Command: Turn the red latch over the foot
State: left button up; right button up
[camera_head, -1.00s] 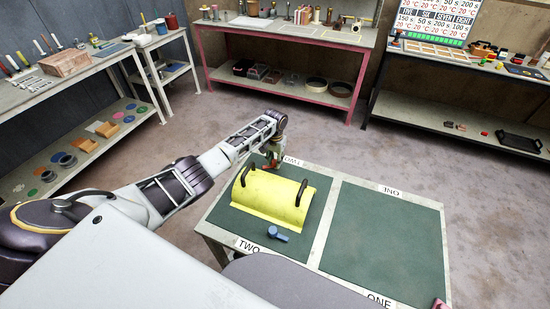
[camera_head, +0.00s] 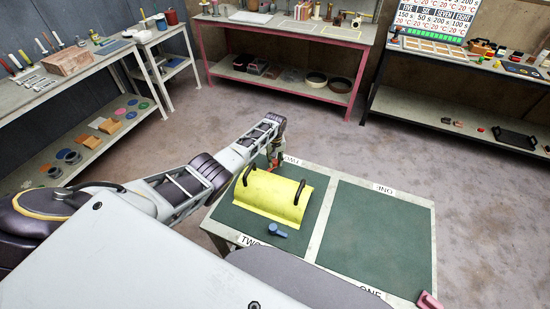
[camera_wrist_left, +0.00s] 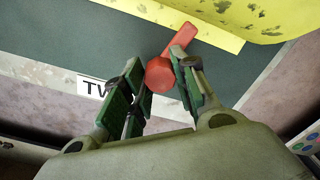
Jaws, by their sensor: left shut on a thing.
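The yellow half-pipe cover (camera_head: 268,196) with two black handles lies on the left green mat, marked TWO. My left gripper (camera_head: 277,160) is at its far edge. In the left wrist view the red latch (camera_wrist_left: 188,68) has a round hub and a straight bar. My left gripper (camera_wrist_left: 158,90) is shut on the latch, with its green-padded fingers on either side of the hub. The bar overlaps the edge of the yellow foot (camera_wrist_left: 180,20) in that view. A blue latch (camera_head: 277,231) sits at the near side, pointing away from the cover. My right gripper is out of view.
The right green mat (camera_head: 378,235), marked ONE, is bare. A small pink-red thing (camera_head: 428,300) is at the near right table corner. A pink-framed bench (camera_head: 285,32) and other loaded benches stand behind, with open floor between.

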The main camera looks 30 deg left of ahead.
aim_at(275, 161)
pick_arm(q)
jog(key=shift+w+r+n+p, duration=0.1)
jog(key=shift+n+p, duration=0.2)
jog(key=shift+n, duration=0.55)
jog(key=shift+w+r+n+p, duration=0.1)
jog(key=shift+n+p, duration=0.15)
jog(key=shift+n, duration=0.6)
jog(key=shift+a, duration=0.1)
jog(key=o, duration=0.9)
jog(key=shift+c, duration=0.2)
jog(key=shift+o, duration=1)
jog(key=shift+s+f, duration=0.1)
jog(key=shift+f, duration=0.05)
notch_tip(275, 161, up, 12)
